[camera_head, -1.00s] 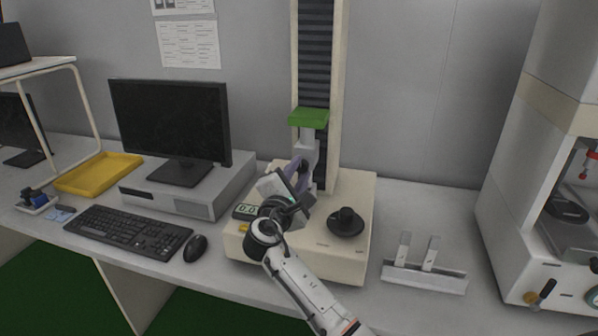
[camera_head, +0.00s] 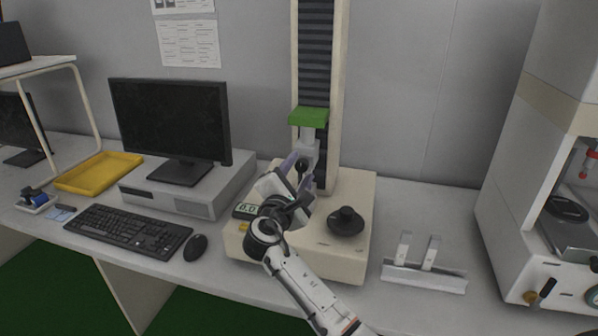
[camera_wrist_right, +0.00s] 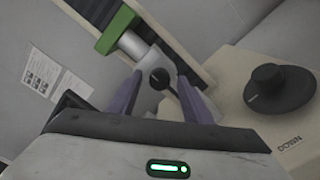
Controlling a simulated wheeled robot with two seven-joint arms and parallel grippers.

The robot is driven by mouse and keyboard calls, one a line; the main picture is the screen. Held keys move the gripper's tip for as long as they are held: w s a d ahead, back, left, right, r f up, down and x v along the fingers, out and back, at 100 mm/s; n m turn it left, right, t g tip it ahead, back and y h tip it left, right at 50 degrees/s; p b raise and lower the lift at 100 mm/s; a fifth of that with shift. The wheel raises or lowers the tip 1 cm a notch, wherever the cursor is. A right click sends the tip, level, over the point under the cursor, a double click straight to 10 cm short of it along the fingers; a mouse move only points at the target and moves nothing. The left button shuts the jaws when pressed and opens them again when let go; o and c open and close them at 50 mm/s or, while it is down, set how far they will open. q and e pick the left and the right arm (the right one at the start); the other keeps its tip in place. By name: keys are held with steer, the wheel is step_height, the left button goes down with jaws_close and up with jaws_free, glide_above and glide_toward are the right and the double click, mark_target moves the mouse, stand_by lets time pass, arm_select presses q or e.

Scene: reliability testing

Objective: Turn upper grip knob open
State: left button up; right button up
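The upper grip (camera_head: 309,150) is a light grey clamp hanging below a green block (camera_head: 309,117) on the test machine's column. Its black knob (camera_head: 302,166) faces me, and in the right wrist view the knob (camera_wrist_right: 159,78) shows a short dark lever pointing down and right. My right gripper (camera_head: 299,173) has its purple fingers spread, one on each side of the knob. In the right wrist view the gripper (camera_wrist_right: 160,85) shows gaps between fingers and knob; I cannot tell whether the lever touches the right finger. My left gripper is out of view.
A black dial (camera_head: 346,221) stands on the machine's cream base (camera_head: 335,258), right of my arm. A monitor (camera_head: 172,122), keyboard (camera_head: 129,231) and mouse (camera_head: 195,247) lie left. A metal bracket (camera_head: 425,278) lies on the right, with bare table around it.

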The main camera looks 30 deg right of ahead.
steer(key=b+v, duration=0.1)
steer(key=v, duration=0.9)
steer(key=shift+a, duration=0.15)
